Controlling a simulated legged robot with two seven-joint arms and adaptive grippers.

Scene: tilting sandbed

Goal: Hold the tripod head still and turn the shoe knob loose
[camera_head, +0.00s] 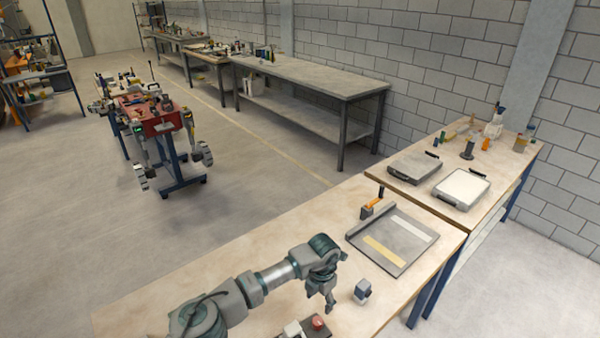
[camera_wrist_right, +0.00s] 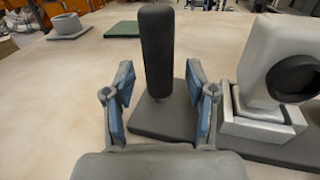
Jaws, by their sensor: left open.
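In the right wrist view, a pale grey body with a round black part (camera_wrist_right: 294,77) stands at the right on a dark base; it may be the tripod head, but I cannot tell which part is the shoe knob. An upright dark cylinder (camera_wrist_right: 157,50) on a dark grey plate shows between the fingers of my right gripper (camera_wrist_right: 162,100). That gripper is open, its blue pads apart from the cylinder. In the head view, my left gripper (camera_head: 329,299) is open and points down over the near bench, left of a small blue-grey block (camera_head: 362,290). My right gripper is out of that view.
A red knob (camera_head: 318,322) and a pale block (camera_head: 292,329) sit on a dark base at the bottom edge. A grey tray with two strips (camera_head: 399,259) lies farther back on the bench. A second bench holds two flat cases (camera_head: 412,167). Bare bench lies left of my arm.

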